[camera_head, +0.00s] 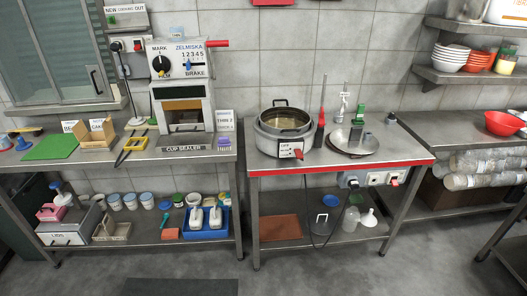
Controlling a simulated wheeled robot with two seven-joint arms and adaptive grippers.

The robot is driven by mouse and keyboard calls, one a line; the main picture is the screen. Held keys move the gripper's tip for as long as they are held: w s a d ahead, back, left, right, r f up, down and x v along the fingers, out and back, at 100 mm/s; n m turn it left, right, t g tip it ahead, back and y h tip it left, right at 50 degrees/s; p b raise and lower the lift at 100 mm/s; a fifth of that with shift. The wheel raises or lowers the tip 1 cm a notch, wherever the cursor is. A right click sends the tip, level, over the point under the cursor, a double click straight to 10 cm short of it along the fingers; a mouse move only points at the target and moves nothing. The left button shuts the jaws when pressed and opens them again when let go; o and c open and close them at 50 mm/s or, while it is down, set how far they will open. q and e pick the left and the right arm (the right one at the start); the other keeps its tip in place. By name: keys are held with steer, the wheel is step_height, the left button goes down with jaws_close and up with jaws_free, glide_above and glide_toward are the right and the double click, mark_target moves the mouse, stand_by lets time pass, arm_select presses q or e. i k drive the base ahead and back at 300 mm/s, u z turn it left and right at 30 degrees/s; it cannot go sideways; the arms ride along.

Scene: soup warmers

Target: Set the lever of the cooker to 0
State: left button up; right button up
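The cooker (268,140) is a round silver soup warmer on the red-edged steel table (352,168). Its lid is off, and liquid shows inside the dark rim. A white label (284,149) reading what looks like "OFF" is on its front right. A small red lever (299,154) sits at the right end of this label. The setting it points at is too small to read. Neither of my grippers is in view, and nothing touches the cooker.
A tall red-handled tool (321,128) stands close at the cooker's right. A round metal tray (352,146) with upright utensils is further right. The cup sealer (184,105) stands on the left table, across a gap. Open floor (300,270) lies in front.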

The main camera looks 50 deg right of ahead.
mark_target(299, 154)
steer(key=z, duration=0.35)
steer(key=i, duration=0.9)
steer(key=z, duration=0.6)
